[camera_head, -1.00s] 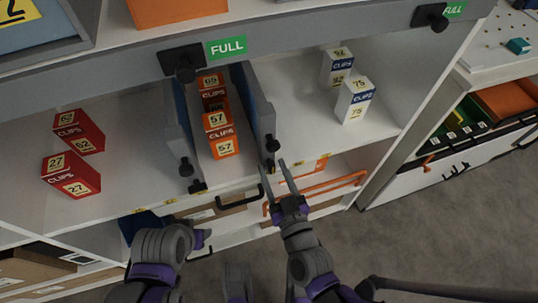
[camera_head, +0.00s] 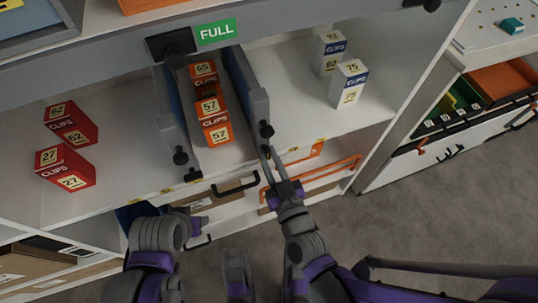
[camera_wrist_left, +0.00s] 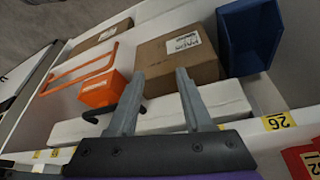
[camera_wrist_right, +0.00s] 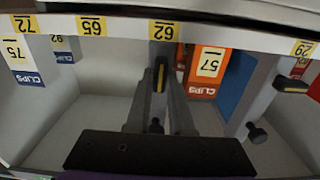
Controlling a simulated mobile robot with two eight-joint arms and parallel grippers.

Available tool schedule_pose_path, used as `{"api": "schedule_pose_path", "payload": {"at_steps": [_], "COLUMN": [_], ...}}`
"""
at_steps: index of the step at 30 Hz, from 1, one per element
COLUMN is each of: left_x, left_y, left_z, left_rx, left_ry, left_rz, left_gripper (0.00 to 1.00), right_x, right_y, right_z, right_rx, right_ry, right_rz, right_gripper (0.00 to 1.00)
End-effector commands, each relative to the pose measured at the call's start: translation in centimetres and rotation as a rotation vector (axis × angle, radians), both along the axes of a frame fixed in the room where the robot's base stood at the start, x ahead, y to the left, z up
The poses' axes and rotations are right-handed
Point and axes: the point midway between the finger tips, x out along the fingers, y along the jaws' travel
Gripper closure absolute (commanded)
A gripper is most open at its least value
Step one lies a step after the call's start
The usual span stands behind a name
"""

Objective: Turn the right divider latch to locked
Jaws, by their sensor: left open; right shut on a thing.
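The right divider (camera_head: 250,92) stands on the shelf with a black knob (camera_head: 266,130) at its front end. Its black latch (camera_wrist_right: 160,74) shows between my right fingers in the right wrist view, pointing along the fingers. My right gripper (camera_head: 268,157) is shut on that latch, at the front edge of the shelf. The fingers hide part of it in the head view. The left divider (camera_head: 170,115) has a similar knob and a latch (camera_wrist_right: 290,86) lying crosswise. My left gripper (camera_wrist_left: 155,80) is open and empty, below the shelf front.
Orange clip boxes (camera_head: 215,132) stand between the dividers. Red boxes (camera_head: 65,168) stand left, white boxes (camera_head: 348,85) right. Below are an orange handle (camera_wrist_left: 80,70), a cardboard box (camera_wrist_left: 178,62) and a blue bin (camera_wrist_left: 248,40). Open floor (camera_head: 440,215) lies to the right.

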Motion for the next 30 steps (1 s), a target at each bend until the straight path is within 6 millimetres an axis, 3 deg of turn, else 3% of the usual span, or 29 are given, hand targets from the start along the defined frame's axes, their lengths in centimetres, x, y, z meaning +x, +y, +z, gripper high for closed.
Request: {"api": "schedule_pose_path", "payload": {"at_steps": [11, 30], "left_x": [0.04, 0.19], "left_y": [0.00, 0.00], "left_z": [-0.19, -0.98], "left_rx": [0.000, 0.000], "left_ry": [0.000, 0.000], "left_rz": [0.000, 0.000], "left_gripper": [0.50, 0.50], "right_x": [0.09, 0.20], "right_y": [-0.09, -0.30], "right_z": [0.00, -0.12], "right_rx": [0.172, 0.743], "right_ry": [0.055, 0.240], "right_rz": [-0.001, -0.001], "right_gripper": [1.00, 1.00]}}
